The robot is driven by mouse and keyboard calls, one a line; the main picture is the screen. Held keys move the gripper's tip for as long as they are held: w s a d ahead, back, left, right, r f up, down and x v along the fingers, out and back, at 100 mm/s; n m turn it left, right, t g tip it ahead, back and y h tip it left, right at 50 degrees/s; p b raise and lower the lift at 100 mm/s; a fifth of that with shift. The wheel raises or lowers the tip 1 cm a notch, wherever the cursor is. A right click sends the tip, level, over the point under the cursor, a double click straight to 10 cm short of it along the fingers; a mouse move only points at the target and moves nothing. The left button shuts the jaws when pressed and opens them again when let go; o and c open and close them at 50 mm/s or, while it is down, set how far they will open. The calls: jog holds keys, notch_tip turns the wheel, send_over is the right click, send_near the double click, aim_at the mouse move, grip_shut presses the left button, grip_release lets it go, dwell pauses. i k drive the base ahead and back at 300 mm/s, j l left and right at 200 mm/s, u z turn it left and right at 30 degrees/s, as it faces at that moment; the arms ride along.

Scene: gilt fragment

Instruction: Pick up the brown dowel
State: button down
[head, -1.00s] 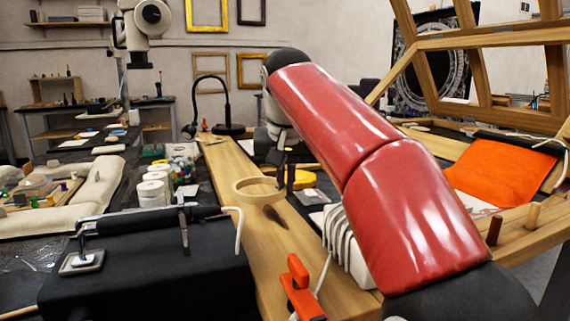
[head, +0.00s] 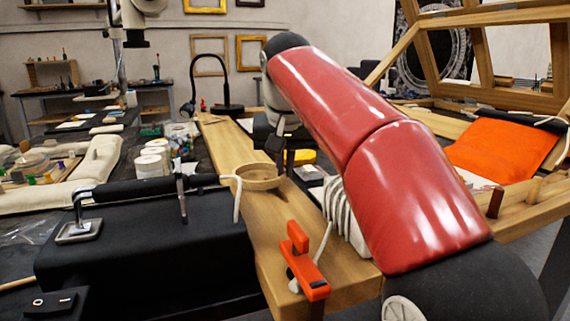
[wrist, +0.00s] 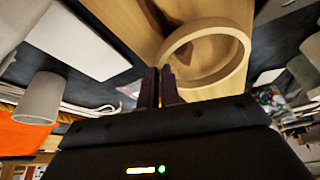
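The brown dowel (head: 495,203) is a short, dark reddish-brown peg standing upright on a wooden rail at the right of the head view. A pale wooden dowel (head: 534,190) stands beside it, to its right. The ring (wrist: 205,52) lies just beyond the fingertips. I cannot make out the brown dowel in the wrist view.
An orange clamp (head: 304,262) sits on the wooden plank near its front end. A black padded block (head: 150,235) lies left of the plank. A white ribbed object (head: 343,215) is beside my arm. An orange cushion (head: 500,150) lies behind the dowels.

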aim_at(496, 201)
jog(key=k, duration=1)
